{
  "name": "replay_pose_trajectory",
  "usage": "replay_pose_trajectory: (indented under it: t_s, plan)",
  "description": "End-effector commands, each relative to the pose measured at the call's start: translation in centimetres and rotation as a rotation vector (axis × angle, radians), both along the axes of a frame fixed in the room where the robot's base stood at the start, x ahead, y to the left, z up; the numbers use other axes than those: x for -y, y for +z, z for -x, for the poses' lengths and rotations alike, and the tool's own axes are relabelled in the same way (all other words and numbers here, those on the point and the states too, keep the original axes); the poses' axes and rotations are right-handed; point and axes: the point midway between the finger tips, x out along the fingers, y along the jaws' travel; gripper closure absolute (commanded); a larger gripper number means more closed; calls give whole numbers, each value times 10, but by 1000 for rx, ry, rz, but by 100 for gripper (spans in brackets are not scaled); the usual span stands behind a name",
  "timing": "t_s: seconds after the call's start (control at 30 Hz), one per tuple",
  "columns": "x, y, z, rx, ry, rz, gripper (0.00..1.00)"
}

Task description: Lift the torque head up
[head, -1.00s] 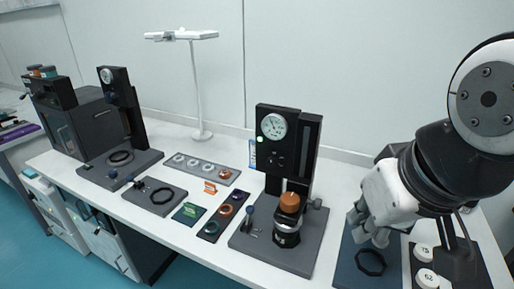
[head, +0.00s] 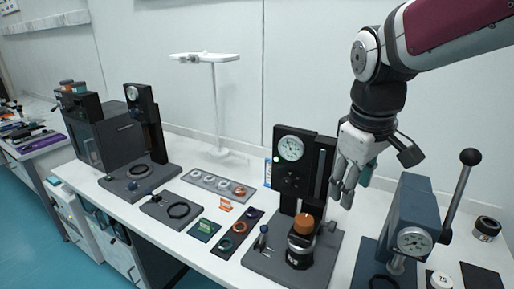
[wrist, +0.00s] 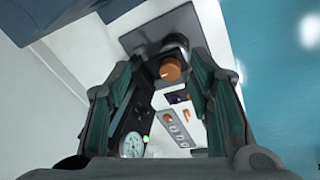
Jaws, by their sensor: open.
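The torque station is a black upright with a white round dial (head: 290,148) and a lit green lamp, standing on a dark base plate (head: 268,262). Below the dial is an orange cap (head: 303,223) on a dark jar with a silver band (head: 300,246). I cannot tell which part is the torque head. My gripper (head: 350,188) is open and empty, to the right of the upright and above the orange cap's height. In the wrist view, the orange cap (wrist: 171,69) shows between the open fingers (wrist: 160,66), and the dial (wrist: 132,145) shows lower left.
A blue-grey press with a long black lever (head: 460,195) stands to the right. A second dial stand (head: 145,125) is at the left. A grey strip with several rings (head: 215,183) and a white lamp post (head: 218,110) stand behind. White tabletop shows between the plates.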

Motion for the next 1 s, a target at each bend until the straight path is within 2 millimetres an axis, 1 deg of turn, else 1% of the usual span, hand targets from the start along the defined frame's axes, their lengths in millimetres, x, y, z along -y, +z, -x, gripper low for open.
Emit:
replay_pose_trajectory:
  t_s: [0.03, 0.17, 0.3, 0.4, 0.5, 0.6, 0.7, 0.87, 1.0]
  plan:
    - [3, -4, -12, -27, 35, 4, 53]
    - [10, -17, -43, -85, 139, 12, 53]
    - [19, -36, -73, -142, 251, 4, 53]
    - [26, -51, -93, -176, 328, -10, 53]
    - [32, -66, -109, -200, 392, -27, 53]
    - [37, -77, -120, -215, 439, -40, 53]
    - [39, -84, -126, -223, 468, -49, 53]
    - [40, -92, -129, -227, 483, -52, 53]
    - [40, -109, -128, -230, 481, -53, 53]
